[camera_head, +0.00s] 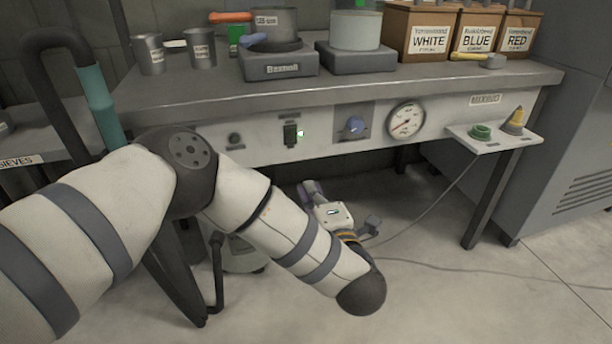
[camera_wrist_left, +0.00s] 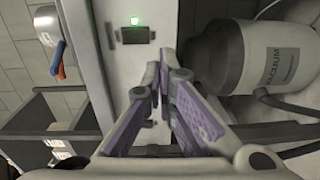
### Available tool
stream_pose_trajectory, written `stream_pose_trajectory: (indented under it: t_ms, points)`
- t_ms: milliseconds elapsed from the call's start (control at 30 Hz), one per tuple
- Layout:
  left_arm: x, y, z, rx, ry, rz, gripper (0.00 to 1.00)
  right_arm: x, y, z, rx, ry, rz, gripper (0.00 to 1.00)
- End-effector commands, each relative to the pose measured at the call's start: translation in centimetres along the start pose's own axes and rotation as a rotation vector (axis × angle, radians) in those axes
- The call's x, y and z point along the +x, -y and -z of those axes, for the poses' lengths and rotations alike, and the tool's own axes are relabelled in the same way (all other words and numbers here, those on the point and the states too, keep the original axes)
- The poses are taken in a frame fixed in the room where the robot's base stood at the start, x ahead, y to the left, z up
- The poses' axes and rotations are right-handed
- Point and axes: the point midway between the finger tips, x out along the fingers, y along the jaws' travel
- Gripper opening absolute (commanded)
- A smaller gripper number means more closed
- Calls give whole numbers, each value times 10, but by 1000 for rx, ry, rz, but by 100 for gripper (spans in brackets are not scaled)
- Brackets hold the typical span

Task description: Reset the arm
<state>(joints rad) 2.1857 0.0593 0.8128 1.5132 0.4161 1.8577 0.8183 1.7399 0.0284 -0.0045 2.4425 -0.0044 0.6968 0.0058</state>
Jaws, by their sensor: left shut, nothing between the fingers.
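My left arm (camera_head: 290,232) comes in from the left and bends down in front of the workbench. My left gripper (camera_head: 309,190) is partly hidden behind the forearm, below the bench's front panel. In the left wrist view its purple-padded fingers (camera_wrist_left: 166,78) meet at the tips, shut with nothing between them. They point toward the panel, near a dark switch with a lit green lamp (camera_wrist_left: 135,23), and touch nothing that I can make out. My right gripper is not in view.
The bench (camera_head: 380,88) holds hotplates with pots, metal cups and labelled boxes (camera_head: 420,32). Its front panel has a switch (camera_head: 291,135), a blue knob (camera_head: 355,126) and a gauge (camera_head: 406,121). A side shelf (camera_head: 492,137) juts out at right. A vacuum canister (camera_wrist_left: 262,55) stands below.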

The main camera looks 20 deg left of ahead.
Motion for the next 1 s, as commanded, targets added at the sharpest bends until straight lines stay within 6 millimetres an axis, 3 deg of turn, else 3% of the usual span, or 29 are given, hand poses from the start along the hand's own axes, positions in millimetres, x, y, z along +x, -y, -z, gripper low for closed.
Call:
stream_pose_trajectory:
  t_ms: [433, 533, 567, 667, 700, 767, 800, 900, 1000]
  points:
    - [-2, 1, 0, 1, 0, 0, 0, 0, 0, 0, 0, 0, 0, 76]
    - [-9, 18, -2, 56, 47, 31, 0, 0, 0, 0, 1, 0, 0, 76]
    - [-15, 33, -2, 100, 84, 57, 0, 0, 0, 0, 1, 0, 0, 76]
    - [-52, 106, 1, 332, 283, 190, 0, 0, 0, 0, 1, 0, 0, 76]
    - [-73, 140, 9, 441, 379, 257, 0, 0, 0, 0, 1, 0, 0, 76]
    - [-108, 186, 26, 596, 519, 354, 0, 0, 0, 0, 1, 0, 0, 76]
    - [-133, 214, 41, 694, 611, 418, 0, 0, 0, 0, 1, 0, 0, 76]
    - [-199, 270, 92, 913, 834, 581, 0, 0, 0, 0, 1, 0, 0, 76]
    - [-268, 306, 155, 1103, 1056, 750, 0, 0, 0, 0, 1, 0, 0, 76]
